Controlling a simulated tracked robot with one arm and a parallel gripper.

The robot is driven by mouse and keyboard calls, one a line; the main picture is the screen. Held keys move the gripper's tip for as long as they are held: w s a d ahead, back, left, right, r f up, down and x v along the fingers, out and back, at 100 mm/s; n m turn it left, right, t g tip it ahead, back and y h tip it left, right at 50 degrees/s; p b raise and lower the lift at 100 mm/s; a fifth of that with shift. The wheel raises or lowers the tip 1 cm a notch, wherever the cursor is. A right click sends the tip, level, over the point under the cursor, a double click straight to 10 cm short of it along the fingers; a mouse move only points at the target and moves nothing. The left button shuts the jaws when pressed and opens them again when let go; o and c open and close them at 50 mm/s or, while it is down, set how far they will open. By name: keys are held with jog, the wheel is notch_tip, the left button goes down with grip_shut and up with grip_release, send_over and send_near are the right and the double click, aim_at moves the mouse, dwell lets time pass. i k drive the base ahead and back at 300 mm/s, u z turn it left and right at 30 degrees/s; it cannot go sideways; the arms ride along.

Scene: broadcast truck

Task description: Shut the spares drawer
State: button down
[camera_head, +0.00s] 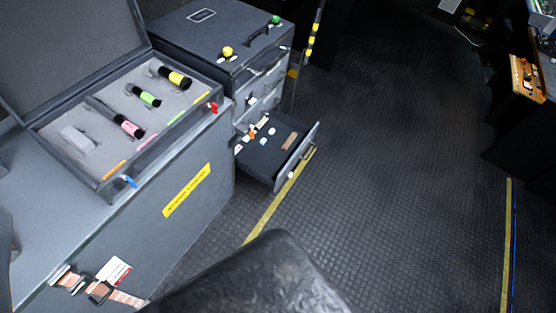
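The spares drawer (254,165) is pulled well out of the grey drawer cabinet (216,48), below several shut drawers. It is dark inside and holds small white and orange pieces and a brown strip. Its front panel (303,152) with a handle faces right, over the floor. A large dark rounded shape (255,283) at the bottom middle looks like part of my own arm or gripper. No fingertips show, so I cannot see whether it is open or shut. It appears apart from the drawer in the picture.
An open case (109,190) with several microphones in foam sits on a grey chest (185,225) at the left. Yellow and green knobs top the cabinet. A striped post (312,40) stands behind it. The dark floor (400,180) is clear; a desk edge is right.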

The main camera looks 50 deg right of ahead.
aim_at(268, 162)
jog(key=z, duration=0.3)
jog(key=i, duration=1.15)
jog(key=z, duration=1.05)
jog(key=i, duration=0.4)
jog(key=z, duration=0.3)
